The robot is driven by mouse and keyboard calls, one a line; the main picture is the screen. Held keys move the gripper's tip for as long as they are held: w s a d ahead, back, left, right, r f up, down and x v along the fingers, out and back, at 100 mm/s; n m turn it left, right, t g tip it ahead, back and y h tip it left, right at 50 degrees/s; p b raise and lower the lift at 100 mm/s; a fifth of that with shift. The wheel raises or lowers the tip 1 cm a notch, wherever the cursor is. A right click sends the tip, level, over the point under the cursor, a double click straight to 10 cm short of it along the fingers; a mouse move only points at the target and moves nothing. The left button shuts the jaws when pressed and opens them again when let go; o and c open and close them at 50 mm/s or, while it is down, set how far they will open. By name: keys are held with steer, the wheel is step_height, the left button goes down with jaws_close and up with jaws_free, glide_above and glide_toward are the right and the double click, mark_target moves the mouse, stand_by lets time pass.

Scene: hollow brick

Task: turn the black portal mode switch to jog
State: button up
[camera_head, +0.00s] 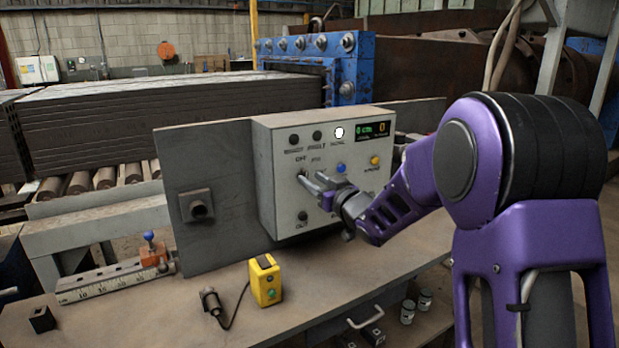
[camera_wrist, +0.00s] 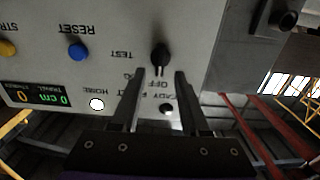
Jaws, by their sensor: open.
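The black mode switch (camera_wrist: 160,56) is a small knob on the grey control box (camera_head: 262,165). In the wrist view, which shows the panel upside down, its narrow end seems to face the OFF label. The TEST label shows beside it, and a label between them is partly hidden by a finger. My gripper (camera_wrist: 159,74) is open, with one finger to each side of the knob's line and the tips just short of it or level with its end. In the head view my gripper (camera_head: 310,181) is close to the panel and largely hides the knob. Contact cannot be told.
A blue RESET button (camera_head: 341,168) and a yellow button (camera_head: 375,160) sit right of the switch. A lit white lamp (camera_head: 339,132) and a green display (camera_head: 373,130) are above.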

steer(key=shift+x, duration=1.2)
jaws_close()
